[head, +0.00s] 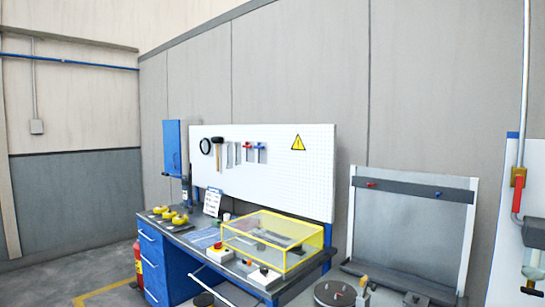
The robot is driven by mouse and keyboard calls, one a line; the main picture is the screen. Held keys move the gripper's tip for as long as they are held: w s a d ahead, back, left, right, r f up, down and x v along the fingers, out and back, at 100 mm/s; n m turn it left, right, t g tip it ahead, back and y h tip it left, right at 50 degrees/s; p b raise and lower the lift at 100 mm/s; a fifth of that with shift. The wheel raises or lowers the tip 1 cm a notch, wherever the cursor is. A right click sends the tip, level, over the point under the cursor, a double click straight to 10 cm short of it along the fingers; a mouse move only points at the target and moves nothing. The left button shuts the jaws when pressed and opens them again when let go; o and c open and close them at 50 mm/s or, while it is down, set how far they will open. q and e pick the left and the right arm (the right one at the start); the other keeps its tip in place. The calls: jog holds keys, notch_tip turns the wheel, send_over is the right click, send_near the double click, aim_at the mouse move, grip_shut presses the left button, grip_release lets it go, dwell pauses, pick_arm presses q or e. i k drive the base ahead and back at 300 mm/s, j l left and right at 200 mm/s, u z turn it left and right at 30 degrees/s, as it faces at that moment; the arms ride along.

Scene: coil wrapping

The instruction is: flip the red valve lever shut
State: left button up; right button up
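The red valve lever (517,196) is at the right edge of the head view. It hangs down from a brass-coloured valve body (518,176) on a grey vertical pipe (525,80). The lever points roughly straight down, in line with the pipe. Neither of my grippers shows in the view, so their distance from the lever cannot be seen.
A white panel (507,255) stands behind the valve. Left of it is a grey framed rack (412,235). A blue workbench (180,272) with a yellow-edged clear cover (273,238) and a pegboard (315,170) fills the middle. Open floor (105,285) shows at lower left.

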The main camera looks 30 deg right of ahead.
aim_at(519, 178)
jog(key=i+l+z, duration=0.1)
jog(key=i+z, duration=0.4)
jog(key=i+j+z, duration=0.15)
jog(key=i+z, duration=0.3)
jog(key=i, duration=0.3)
jog(key=i+j, duration=0.1)
jog(key=i, duration=0.25)
jog(key=i+j, duration=0.15)
jog(key=i, duration=0.25)
jog(key=i+j+z, duration=0.1)
jog(key=i, duration=0.25)
jog(key=z, duration=2.75)
